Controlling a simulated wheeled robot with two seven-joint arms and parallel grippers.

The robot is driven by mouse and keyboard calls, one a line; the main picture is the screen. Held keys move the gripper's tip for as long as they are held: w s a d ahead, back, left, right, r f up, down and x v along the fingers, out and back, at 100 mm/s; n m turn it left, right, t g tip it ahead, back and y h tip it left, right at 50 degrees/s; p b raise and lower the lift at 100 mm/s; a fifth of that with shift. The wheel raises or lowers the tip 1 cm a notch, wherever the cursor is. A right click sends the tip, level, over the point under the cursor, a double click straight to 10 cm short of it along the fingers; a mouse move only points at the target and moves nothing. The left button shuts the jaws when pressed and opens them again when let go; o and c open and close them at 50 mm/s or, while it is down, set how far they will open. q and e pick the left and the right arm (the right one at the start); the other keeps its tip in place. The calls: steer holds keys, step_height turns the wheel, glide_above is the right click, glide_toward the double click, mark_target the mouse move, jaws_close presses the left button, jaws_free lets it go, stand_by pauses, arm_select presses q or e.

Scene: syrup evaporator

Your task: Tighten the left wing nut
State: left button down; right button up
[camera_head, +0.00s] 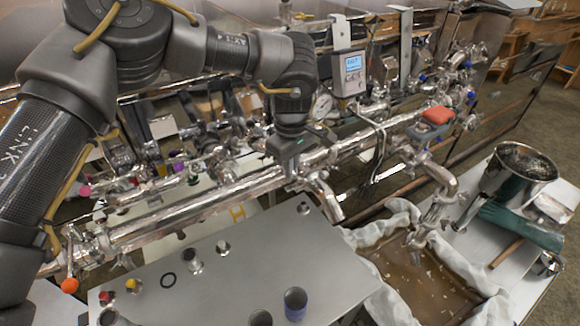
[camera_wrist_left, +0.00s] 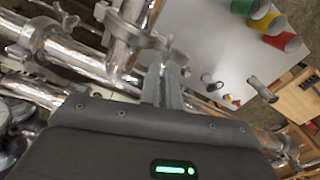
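My left gripper (camera_head: 291,165) points down at the long shiny steel pipe (camera_head: 190,204), near a clamp and a short bent outlet. In the left wrist view its two slim fingers (camera_wrist_left: 165,88) stand close together with only a narrow gap. Their tips are at the edge of a steel pipe clamp (camera_wrist_left: 143,43). A small metal piece, seemingly the wing nut (camera_wrist_left: 168,47), shows just beyond the tips. I cannot tell whether the fingers touch it or hold it. In the head view the gripper and arm hide this spot. My right gripper is not in view.
A grey table (camera_head: 250,270) with small fittings and cups stands in front of the pipe. A cloth-lined tray (camera_head: 420,280) of brown liquid and a steel pot (camera_head: 518,172) are at right. A display box (camera_head: 349,74) and red-handled valve (camera_head: 438,115) stand near the pipework.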

arm_select(q)
steer(key=shift+w+d+m, duration=0.1)
steer(key=shift+w+m, duration=0.1)
steer(key=shift+m, duration=0.9)
steer(key=c, duration=1.6)
jaws_free()
step_height(320, 180, up, 11)
steer(key=b, duration=0.3)
steer(key=shift+f, duration=0.1)
